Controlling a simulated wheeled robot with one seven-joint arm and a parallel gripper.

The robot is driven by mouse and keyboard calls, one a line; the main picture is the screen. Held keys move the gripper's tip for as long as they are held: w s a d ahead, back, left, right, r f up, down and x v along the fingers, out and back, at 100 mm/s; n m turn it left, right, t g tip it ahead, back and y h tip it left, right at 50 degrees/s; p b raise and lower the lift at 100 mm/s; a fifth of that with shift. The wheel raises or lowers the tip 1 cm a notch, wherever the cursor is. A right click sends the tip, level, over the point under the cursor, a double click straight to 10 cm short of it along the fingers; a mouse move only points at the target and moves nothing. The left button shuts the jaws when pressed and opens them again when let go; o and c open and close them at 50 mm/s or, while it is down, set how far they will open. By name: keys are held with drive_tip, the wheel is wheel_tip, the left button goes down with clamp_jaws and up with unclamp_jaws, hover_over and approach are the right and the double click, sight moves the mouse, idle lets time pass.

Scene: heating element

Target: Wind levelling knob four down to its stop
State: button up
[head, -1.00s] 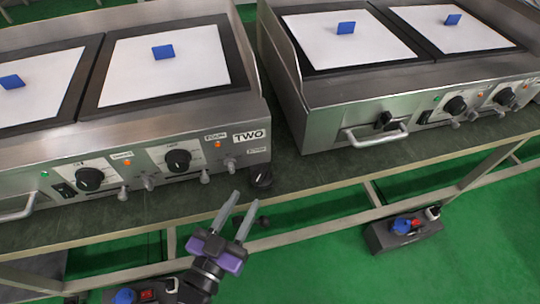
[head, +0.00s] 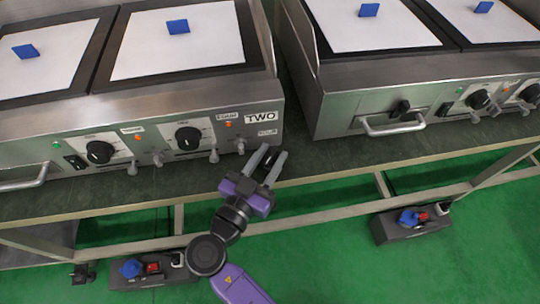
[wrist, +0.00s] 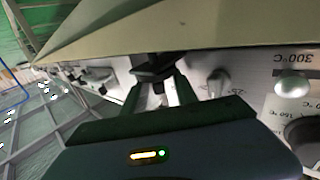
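A black levelling knob (head: 270,158) sits low under the right front corner of the griddle labelled TWO. In the head view it is mostly hidden by my gripper (head: 272,151). My gripper's two grey fingers are apart, with their tips at the knob, one to each side in this view. In the wrist view the dark knob (wrist: 155,70) shows just ahead of and between the fingertips (wrist: 158,84). Whether the fingers touch it I cannot tell. No number for the knob is readable.
The griddle labelled TWO (head: 210,110) stands on a dark bench top (head: 330,174), with a second griddle (head: 385,85) to its right across a narrow gap. Small metal taps (head: 240,146) and dials stick out from the front panel near my gripper. Power boxes (head: 410,222) sit below.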

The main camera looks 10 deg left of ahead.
clamp_jaws()
drive_tip(key=shift+f+y, duration=0.1)
drive_tip(key=shift+y, duration=0.2)
drive_tip(key=n+y, duration=0.1)
drive_tip(key=n+t+y+b, duration=0.1)
drive_tip(key=n+y, duration=0.1)
drive_tip(key=shift+s+d+y, duration=0.1)
drive_tip(key=shift+d+y, duration=0.1)
drive_tip(key=shift+y, duration=0.1)
drive_tip(key=n+y+p, duration=0.1)
drive_tip(key=n+y, duration=0.2)
drive_tip(key=y, duration=0.2)
drive_tip(key=shift+y, duration=0.4)
drive_tip(key=shift+n+y+p, duration=0.55)
drive_tip(key=shift+n+y, duration=0.15)
drive_tip(key=shift+d+n+g+y+p, duration=0.1)
drive_tip(key=shift+n+g+y+p, duration=0.55)
drive_tip(key=shift+y+p, duration=0.7)
drive_tip(key=shift+n+y+p, duration=0.45)
drive_tip(key=shift+n+p, duration=0.1)
drive_tip(key=shift+p, duration=0.65)
